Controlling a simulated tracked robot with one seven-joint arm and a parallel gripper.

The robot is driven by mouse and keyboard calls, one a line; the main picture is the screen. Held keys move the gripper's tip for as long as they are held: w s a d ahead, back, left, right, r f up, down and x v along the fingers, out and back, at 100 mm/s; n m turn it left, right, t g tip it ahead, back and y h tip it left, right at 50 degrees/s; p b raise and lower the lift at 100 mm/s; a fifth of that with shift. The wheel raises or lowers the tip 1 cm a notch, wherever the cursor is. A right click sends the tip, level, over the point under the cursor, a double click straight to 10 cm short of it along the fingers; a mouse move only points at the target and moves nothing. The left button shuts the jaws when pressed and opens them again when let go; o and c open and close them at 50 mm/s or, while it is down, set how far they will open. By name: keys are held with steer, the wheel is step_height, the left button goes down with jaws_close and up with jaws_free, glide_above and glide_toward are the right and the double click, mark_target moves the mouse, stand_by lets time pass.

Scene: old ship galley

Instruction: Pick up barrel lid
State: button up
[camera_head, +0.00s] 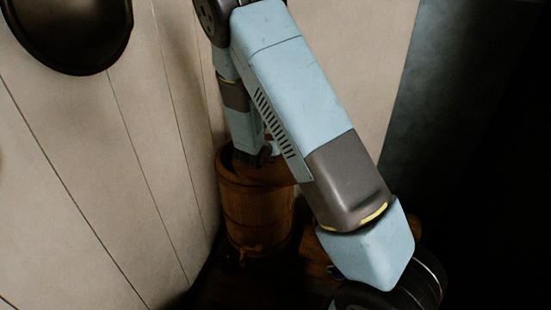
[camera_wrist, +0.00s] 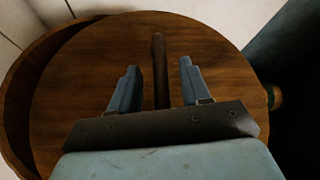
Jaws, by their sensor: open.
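The barrel lid (camera_wrist: 75,85) is a round brown wooden disc that fills most of the wrist view. A narrow dark handle (camera_wrist: 158,45) stands out on it. My gripper (camera_wrist: 159,64) is over the lid with its two blue fingers apart, one on each side of the handle. A gap shows between each finger and the handle. The lid sits on the wooden barrel (camera_wrist: 14,110), whose rim shows past the lid at the left. In the head view the barrel (camera_head: 258,212) stands upright, and my arm hides most of its top. My gripper (camera_head: 258,158) there is dark and small at the barrel's top.
A pale plank wall (camera_head: 150,150) stands close behind and left of the barrel. A dark round pan-like object (camera_head: 70,35) hangs on it at the upper left. A small tap-like fitting (camera_head: 243,252) sticks out low on the barrel. The right side is very dark.

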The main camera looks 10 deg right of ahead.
steer(key=shift+w, duration=0.1)
steer(key=shift+c, duration=0.2)
jaws_close()
stand_by(1.2)
